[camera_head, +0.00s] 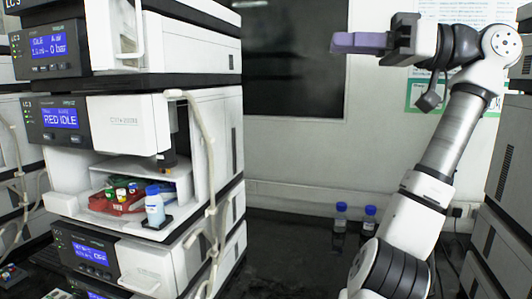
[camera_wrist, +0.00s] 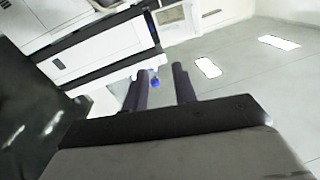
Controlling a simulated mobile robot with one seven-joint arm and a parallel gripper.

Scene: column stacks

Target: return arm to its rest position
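My gripper (camera_head: 342,42) is raised at the upper right of the head view, with its fingers pointing left in front of the dark window. In the wrist view my gripper (camera_wrist: 159,76) shows two dark fingers standing apart, with nothing held between them. A small blue spot shows in the gap, in the background; I cannot tell what it is. My arm (camera_head: 450,135) rises from the lower right and bends at the top. The gripper touches nothing in view.
A column stack (camera_head: 120,107) of instruments stands at the left, its open bay holding a red tray (camera_head: 118,202) of vials and a blue-capped bottle (camera_head: 155,210). Another stack (camera_head: 505,205) borders the right.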

